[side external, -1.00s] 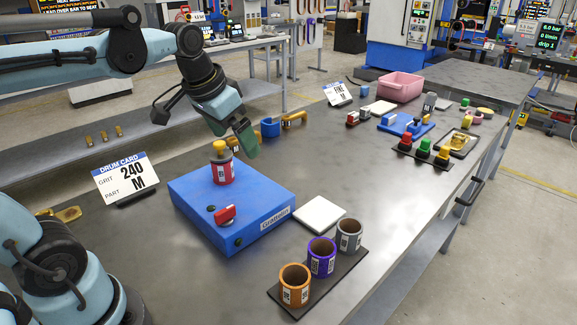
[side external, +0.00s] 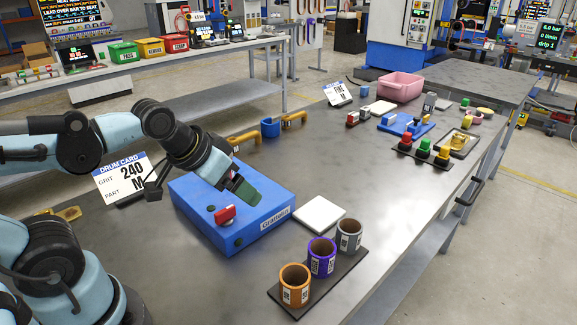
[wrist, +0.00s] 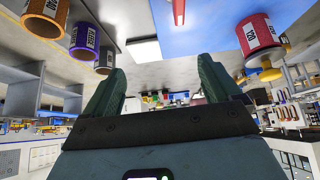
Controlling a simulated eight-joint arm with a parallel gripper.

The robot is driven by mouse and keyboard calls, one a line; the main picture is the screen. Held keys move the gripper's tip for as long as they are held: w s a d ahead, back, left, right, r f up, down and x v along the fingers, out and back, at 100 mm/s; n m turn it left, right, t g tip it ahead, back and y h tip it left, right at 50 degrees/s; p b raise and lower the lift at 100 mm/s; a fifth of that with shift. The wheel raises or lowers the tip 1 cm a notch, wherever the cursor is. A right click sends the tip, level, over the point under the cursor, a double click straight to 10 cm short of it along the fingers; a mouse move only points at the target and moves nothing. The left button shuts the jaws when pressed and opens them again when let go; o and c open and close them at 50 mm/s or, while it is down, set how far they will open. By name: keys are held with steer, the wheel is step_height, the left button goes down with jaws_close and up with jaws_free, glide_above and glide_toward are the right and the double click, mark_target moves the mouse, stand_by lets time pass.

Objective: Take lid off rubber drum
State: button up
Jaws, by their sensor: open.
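The drum (wrist: 254,32) is a red cylinder with a white number label, upside down at the upper right of the wrist view. A yellow knob (wrist: 269,74) caps its lid end. In the side external view my wrist and gripper (side external: 240,189) hide the drum, over the blue box (side external: 262,229). My gripper is open. Its two green fingers (wrist: 162,78) are spread in the wrist view with nothing held between them. The drum and knob lie to the right of the fingers there, outside the gap.
A red lever (side external: 225,214) stands on the blue box. Orange (side external: 295,288), purple (side external: 321,258) and grey (side external: 348,235) sleeves stand on a dark base at front. A white pad (side external: 320,214) lies beside the box. A drum card (side external: 126,178) stands behind my arm.

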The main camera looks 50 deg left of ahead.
steer(key=w+a+r+n+g, duration=0.4)
steer(key=a+r, duration=0.1)
steer(key=a, duration=0.3)
steer(key=w+a+r+n+g, duration=0.35)
steer(key=a+r+n, duration=0.2)
steer(key=a, duration=0.25)
steer(key=shift+m+t, duration=0.25)
steer(key=shift+m, duration=0.1)
steer(key=shift+w+a+f, duration=0.1)
steer(key=shift+a+f, duration=0.05)
steer(key=shift+f, duration=2.85)
steer(key=shift+w+a+f, duration=0.1)
steer(key=shift+a+f, duration=0.05)
steer(key=shift+f, duration=2.8)
steer(key=c, duration=1.1)
